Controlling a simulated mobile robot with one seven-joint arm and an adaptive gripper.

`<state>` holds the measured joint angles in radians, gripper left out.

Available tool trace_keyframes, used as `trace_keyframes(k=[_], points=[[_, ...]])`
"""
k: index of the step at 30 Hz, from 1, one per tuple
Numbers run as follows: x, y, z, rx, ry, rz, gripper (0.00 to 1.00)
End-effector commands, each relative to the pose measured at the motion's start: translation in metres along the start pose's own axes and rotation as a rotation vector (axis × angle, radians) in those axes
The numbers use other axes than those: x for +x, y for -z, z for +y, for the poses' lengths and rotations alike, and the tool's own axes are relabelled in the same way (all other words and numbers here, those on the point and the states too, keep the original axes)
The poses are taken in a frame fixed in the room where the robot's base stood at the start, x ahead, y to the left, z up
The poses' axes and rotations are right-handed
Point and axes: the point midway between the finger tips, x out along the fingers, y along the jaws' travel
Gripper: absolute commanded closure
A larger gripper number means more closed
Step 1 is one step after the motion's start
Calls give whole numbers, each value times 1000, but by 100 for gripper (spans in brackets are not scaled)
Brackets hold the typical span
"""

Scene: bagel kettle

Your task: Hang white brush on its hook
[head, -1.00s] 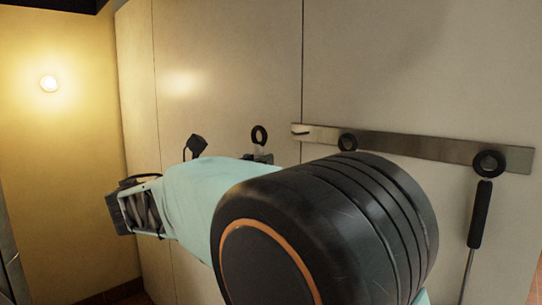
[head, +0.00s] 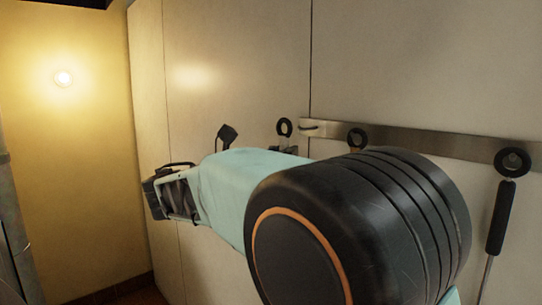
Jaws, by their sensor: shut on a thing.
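A dark ring (head: 284,127) stands up just left of the metal rail, above my arm; it appears to be the hanging loop of the white brush. Just below it, a small dark part of my gripper (head: 290,150) shows over my teal arm link and is shut on the brush. Most of the gripper and the rest of the brush are hidden behind my arm. A pale hook (head: 309,127) sticks out at the rail's left end with nothing seen on it. The loop is close to the hook's left, apparently apart from it; depth is hard to judge.
The metal rail (head: 430,142) runs along the pale wall panels (head: 410,60). A dark ring (head: 357,138) hangs farther along it, and a black-handled tool (head: 502,215) hangs at the right. My arm hides the wall's lower middle. A lit yellow wall (head: 80,180) stands left.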

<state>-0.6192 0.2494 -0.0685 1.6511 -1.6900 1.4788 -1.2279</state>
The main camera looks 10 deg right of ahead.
Motion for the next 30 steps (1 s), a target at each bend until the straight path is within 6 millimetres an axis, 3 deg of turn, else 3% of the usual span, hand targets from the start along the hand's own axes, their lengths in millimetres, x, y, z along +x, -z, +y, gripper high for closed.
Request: trace_keyframes(k=[30], points=[[60, 11, -4, 1, 2, -2, 100]])
